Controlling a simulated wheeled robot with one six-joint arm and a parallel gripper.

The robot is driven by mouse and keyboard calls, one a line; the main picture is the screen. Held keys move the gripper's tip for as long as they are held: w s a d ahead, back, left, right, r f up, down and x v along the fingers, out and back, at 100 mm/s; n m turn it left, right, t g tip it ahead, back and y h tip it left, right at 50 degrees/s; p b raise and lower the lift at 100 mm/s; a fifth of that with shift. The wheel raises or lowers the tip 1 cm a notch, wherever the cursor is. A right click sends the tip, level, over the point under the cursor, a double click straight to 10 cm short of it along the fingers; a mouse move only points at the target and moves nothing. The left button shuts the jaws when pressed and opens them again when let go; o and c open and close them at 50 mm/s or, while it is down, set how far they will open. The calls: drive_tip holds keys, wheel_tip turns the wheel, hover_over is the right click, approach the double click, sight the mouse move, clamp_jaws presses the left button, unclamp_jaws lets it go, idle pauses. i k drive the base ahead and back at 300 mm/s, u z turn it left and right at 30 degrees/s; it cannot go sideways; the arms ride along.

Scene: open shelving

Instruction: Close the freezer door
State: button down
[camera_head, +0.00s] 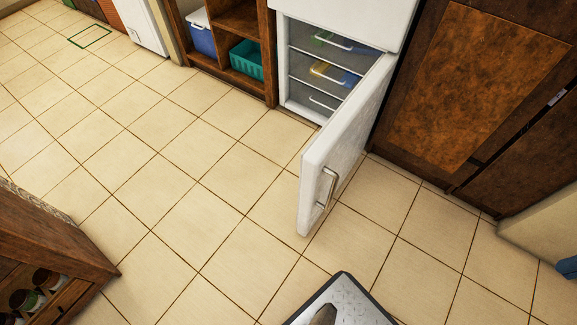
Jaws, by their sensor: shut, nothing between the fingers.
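The freezer door (345,148) is white and stands wide open, swung out into the room from the right side of the freezer. A metal bar handle (328,188) is on the door near its free edge. The lower freezer compartment (289,85) is exposed, with several drawers or shelves with pale handles. Green, yellow and blue items show inside. The door hides part of the right side of the compartment. My gripper does not show; only part of my own body is at the bottom edge, apart from the door.
Tiled floor (190,180) is clear left of the door. A wooden shelf (272,50) left of the freezer holds a blue bin (201,38) and a teal basket (246,60). A dark brown cabinet (470,90) stands right. A wooden rack (70,250) with jars is at lower left.

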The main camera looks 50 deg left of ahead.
sight(329, 157)
drive_tip(key=u, duration=1.45)
drive_tip(key=i, duration=0.5)
drive_tip(key=z, duration=0.3)
drive_tip(key=k, duration=0.35)
drive_tip(key=u, duration=0.55)
